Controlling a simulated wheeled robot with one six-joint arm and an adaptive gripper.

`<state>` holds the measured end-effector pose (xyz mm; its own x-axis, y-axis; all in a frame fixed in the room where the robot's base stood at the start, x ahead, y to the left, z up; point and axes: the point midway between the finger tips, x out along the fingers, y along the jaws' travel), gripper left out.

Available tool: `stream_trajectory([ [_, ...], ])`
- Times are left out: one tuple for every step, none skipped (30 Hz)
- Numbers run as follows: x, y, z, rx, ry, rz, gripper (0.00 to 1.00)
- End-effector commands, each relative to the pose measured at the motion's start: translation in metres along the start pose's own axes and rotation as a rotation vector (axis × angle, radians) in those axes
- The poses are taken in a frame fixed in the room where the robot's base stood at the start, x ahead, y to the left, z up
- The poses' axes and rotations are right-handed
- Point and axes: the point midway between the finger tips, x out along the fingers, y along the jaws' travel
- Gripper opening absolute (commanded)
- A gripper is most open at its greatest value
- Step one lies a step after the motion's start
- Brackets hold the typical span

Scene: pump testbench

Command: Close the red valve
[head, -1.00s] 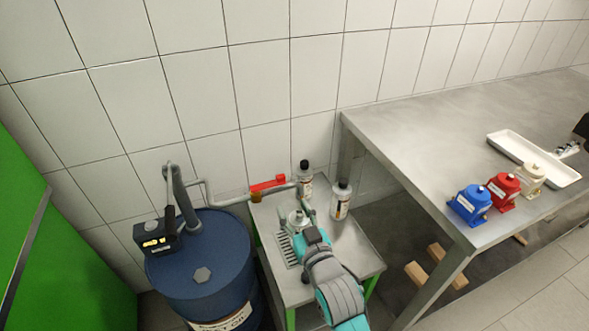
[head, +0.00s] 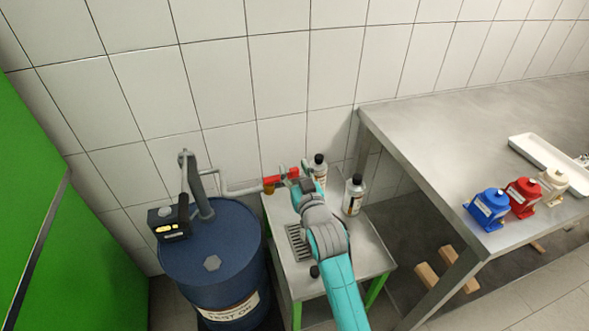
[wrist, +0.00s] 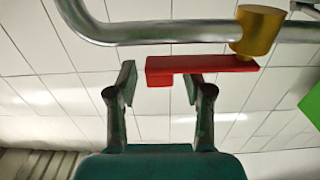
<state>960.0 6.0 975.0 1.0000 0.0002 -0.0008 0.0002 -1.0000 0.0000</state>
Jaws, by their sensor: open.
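In the wrist view the red handle (wrist: 205,65) extends left from the brass valve body (wrist: 258,30), roughly parallel to the pipe (wrist: 170,32). My gripper (head: 291,176) is at the handle's right part, which it partly covers in the head view. In the wrist view my gripper (wrist: 160,80) is open, its fingers on either side of a small red block under the handle's free end. Contact cannot be told.
A blue oil drum (head: 215,265) with a hand pump stands left of the small table (head: 345,262). Two bottles (head: 355,194) stand close to the right of my arm. A large workbench (head: 450,135) at right holds blue, red and beige pumps and a white tray.

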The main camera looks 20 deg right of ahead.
Motion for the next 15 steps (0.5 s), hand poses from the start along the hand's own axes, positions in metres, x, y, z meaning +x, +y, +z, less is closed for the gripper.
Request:
stream_trajectory([
  [0.0019, 0.0001, -0.0002, 0.0, 0.0, 0.0, 0.51],
  [0.0026, 0.0001, -0.0002, 0.0, 0.0, 0.0, 0.51],
  [0.0032, 0.0001, -0.0002, 0.0, 0.0, 0.0, 0.51],
  [0.0034, 0.0001, -0.0002, 0.0, 0.0, 0.0, 0.51],
  [0.0035, 0.0001, -0.0002, 0.0, 0.0, 0.0, 0.51],
  [0.0035, 0.0001, -0.0002, 0.0, 0.0, 0.0, 0.51],
  [0.0035, 0.0001, -0.0002, 0.0, 0.0, 0.0, 0.51],
  [0.0034, 0.0001, -0.0002, 0.0, 0.001, 0.0, 0.51],
  [0.0034, 0.0001, -0.0002, 0.0, 0.001, 0.0, 0.51],
  [0.0033, 0.0001, -0.0002, 0.0, 0.001, 0.0, 0.51],
  [0.0033, 0.0001, -0.0002, 0.0, 0.001, 0.0, 0.44],
  [0.0033, 0.0001, -0.0002, 0.0, 0.001, 0.0, 0.34],
  [0.0033, 0.0001, -0.0002, 0.0, 0.001, 0.0, 0.26],
  [0.0033, 0.0001, -0.0002, 0.0, 0.001, 0.0, 0.19],
  [0.0032, 0.0001, -0.0002, 0.0, 0.001, 0.0, 0.09],
])
